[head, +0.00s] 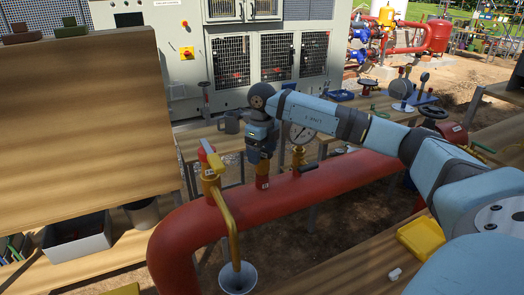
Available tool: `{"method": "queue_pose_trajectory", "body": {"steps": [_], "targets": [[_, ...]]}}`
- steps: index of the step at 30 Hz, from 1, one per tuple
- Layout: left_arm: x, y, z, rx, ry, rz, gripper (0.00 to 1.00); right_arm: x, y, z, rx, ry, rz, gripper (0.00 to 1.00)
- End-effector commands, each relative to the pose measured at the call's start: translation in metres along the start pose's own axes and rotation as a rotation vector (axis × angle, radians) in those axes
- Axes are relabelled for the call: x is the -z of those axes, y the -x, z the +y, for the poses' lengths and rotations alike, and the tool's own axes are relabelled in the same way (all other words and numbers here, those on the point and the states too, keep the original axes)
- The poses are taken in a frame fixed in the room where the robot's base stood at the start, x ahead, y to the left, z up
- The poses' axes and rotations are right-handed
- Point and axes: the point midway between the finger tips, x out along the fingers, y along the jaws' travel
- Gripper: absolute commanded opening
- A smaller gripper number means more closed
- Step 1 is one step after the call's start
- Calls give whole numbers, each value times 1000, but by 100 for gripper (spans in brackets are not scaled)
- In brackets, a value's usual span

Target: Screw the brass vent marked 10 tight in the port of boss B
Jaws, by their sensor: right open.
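My right gripper (262,160) reaches in from the right and points down at a short red boss (262,184) on top of the thick red pipe (310,184). The boss carries a small pale label, too small to read, so I cannot tell whether it is boss B. The gripper's fingers are small and dark here; they are open, directly above or around the boss top. I cannot make out the brass vent marked 10; the gripper may hide it. My left gripper is not in view.
A brass valve (210,178) with a bent outlet pipe stands left of the gripper, above a white funnel (238,279). A pressure gauge (301,133) stands close right. A yellow tray (421,236) and a small white piece (394,274) lie on the front bench. A wooden panel blocks the left.

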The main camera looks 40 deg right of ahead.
Motion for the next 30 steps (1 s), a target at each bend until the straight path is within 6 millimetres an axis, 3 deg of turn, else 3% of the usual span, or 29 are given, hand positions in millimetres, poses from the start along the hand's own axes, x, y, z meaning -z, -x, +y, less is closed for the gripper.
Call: {"method": "queue_pose_trajectory", "body": {"steps": [2, 21, 30], "targets": [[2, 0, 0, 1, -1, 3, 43, 0, 1, 0, 0, 0, -2, 76], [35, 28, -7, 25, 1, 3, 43, -1, 81, -1, 1, -1, -6, 76], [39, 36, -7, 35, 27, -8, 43, -1, 114, 0, 1, -1, -7, 76]]}}
